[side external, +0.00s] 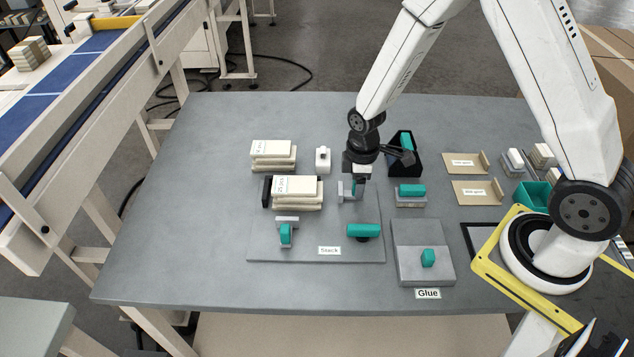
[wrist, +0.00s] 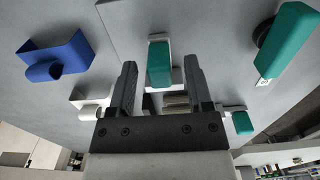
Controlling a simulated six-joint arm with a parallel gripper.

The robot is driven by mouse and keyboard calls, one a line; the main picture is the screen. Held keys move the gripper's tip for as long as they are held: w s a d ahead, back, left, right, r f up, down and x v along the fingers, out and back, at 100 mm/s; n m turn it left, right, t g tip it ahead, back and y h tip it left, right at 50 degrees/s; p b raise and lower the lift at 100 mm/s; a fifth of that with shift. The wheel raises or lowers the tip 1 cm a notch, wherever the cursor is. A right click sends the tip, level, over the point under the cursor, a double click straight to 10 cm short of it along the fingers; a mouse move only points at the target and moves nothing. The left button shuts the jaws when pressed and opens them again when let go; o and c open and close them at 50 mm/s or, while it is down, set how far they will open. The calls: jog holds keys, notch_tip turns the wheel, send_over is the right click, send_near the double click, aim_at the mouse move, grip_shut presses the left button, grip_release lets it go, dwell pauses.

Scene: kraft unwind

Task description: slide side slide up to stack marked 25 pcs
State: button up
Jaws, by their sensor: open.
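A grey slide (side external: 345,190) with a teal handle stands just right of the front paper stack, on the grey "Stack" plate (side external: 315,255). My gripper (side external: 355,187) is over this slide. In the wrist view, my gripper (wrist: 160,64) is open, with a teal handle (wrist: 159,62) between its fingers and a gap on each side. The front stack (side external: 296,193) of cream pads has a label that looks like "25 pcs". A dark upright piece (side external: 266,192) stands at its left. Contact between slide and stack is hidden. A second slide (side external: 286,234) with a teal handle stands in front of the stack.
Another labelled stack (side external: 272,155) and a white block (side external: 322,159) are behind. A teal bar (side external: 363,231) is on the plate's front right. A black bin (side external: 406,158), a teal-topped block (side external: 411,193) and the Glue plate (side external: 420,270) are to the right. The table's left side is clear.

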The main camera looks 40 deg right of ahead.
jog(key=shift+f, duration=0.25)
jog(key=shift+c, duration=0.2)
grip_shut()
jog(key=shift+w+a, duration=2.3)
jog(key=shift+w, duration=0.05)
jog(key=shift+o, duration=0.2)
grip_release()
jog(key=shift+r, duration=0.1)
notch_tip(320, 180, up, 8)
